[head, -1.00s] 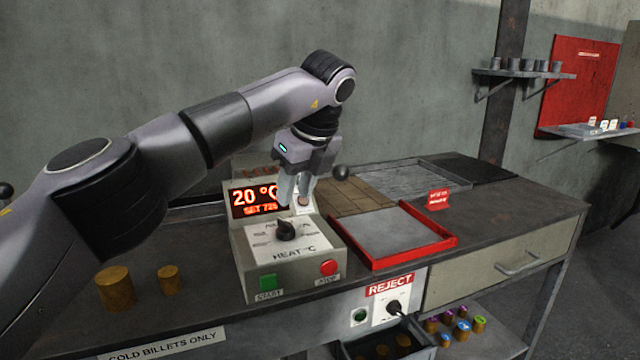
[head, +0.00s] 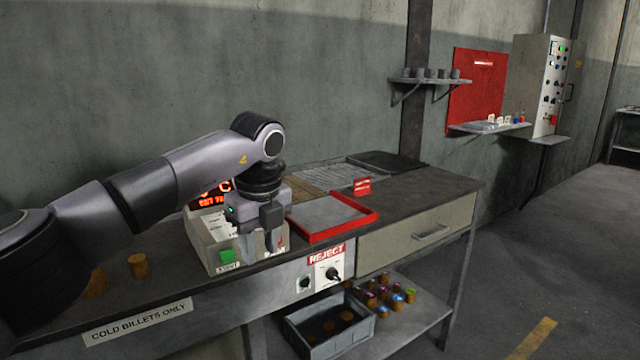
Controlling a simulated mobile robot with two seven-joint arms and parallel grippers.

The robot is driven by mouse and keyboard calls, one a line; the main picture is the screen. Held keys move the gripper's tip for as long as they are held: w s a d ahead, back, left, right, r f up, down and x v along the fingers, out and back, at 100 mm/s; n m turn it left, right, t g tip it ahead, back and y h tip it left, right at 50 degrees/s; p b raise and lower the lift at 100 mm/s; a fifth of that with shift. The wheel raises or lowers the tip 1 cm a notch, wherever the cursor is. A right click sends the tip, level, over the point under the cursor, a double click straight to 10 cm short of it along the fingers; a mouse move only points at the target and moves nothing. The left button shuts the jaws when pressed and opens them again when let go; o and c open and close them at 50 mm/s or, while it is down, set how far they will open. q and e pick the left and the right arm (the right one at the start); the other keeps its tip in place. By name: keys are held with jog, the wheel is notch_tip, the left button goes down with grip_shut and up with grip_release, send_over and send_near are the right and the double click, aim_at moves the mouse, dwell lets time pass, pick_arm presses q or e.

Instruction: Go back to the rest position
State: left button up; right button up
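My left arm comes in from the left, and its gripper (head: 272,238) hangs pointing down in front of the heater control box (head: 213,244). The gripper covers the box's knob and right side; the green START button (head: 226,255) shows beside it. I cannot make out the gap between the fingers or anything held there. My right gripper is out of view.
A red-rimmed tray (head: 370,218) lies right of the gripper on the bench. Two billets (head: 138,265) stand at the left, partly behind my arm. A grey bin (head: 365,330) sits below the REJECT panel (head: 326,274). Open floor (head: 560,250) lies to the right.

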pick_arm(q)
jog(key=s+d+f+m+g+h+p, duration=0.1)
jog(key=s+d+f+m+g+h, duration=0.1)
jog(key=s+d+f+h, duration=0.4)
jog(key=s+d+f+m+g+h, duration=0.2)
jog(key=d+f, duration=0.2)
jog(key=d, duration=0.5)
jog(key=s+d+r+n+h+p, duration=0.25)
jog(key=s+d+h, duration=0.45)
jog(key=h, duration=0.4)
jog(key=a+f+n+t+y+p, duration=0.1)
jog(key=a+f+n+t+y, duration=0.35)
jog(key=a+n+t, duration=0.55)
jog(key=a+f+n+t+y+p, duration=0.1)
jog(key=a+f+n+t+y, duration=0.35)
jog(key=a+n+t, duration=0.5)
jog(key=s+a+f+n+g+y+p, duration=0.1)
jog(key=s+a+f+n+g+y, duration=0.5)
jog(key=s+a+f, duration=0.6)
jog(key=s+f+n+g, duration=0.1)
jog(key=s, duration=0.2)
jog(key=shift+s+a+y, duration=0.2)
jog(key=shift+a+y, duration=0.15)
jog(key=shift+y, duration=0.05)
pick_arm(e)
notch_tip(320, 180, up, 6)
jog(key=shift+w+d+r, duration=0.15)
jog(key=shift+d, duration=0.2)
